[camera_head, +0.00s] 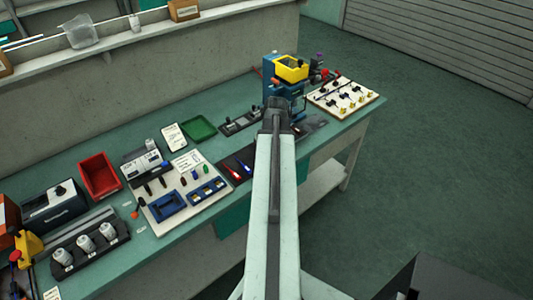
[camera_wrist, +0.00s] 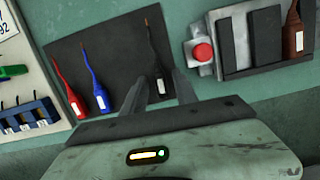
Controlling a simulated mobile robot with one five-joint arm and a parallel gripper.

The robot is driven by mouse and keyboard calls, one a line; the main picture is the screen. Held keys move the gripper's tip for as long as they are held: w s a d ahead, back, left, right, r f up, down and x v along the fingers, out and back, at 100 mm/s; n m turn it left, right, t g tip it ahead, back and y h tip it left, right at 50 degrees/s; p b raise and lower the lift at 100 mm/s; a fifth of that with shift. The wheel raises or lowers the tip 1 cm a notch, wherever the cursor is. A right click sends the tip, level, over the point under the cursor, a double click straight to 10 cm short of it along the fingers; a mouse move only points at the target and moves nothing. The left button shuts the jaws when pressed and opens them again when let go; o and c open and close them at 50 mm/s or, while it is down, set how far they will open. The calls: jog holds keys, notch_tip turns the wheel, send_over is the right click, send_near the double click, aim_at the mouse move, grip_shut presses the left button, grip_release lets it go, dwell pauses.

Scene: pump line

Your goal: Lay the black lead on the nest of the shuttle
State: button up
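The black lead (camera_wrist: 157,68) lies on a dark mat (camera_wrist: 110,52) in the wrist view, its thin tip pointing up the picture. My gripper (camera_wrist: 161,84) is open, with one finger on each side of the lead's body and gaps visible between. In the head view, my arm hides the black lead and my fingertips. I cannot surely tell which thing is the shuttle; right of the mat stands a unit with dark slotted blocks (camera_wrist: 234,48) and a red button (camera_wrist: 203,53).
A red lead (camera_wrist: 74,98) and a blue lead (camera_wrist: 98,92) lie left on the mat. A brown-red lead (camera_wrist: 293,32) lies by the dark blocks. A white board (camera_head: 160,208) with blue holders is left, and a blue-yellow machine (camera_head: 290,70) stands behind.

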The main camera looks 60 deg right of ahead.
grip_shut()
jog(key=shift+r, duration=0.15)
jog(key=shift+s+r+p, duration=0.1)
jog(key=shift+r+p, duration=2.85)
jog(key=shift+p, duration=0.15)
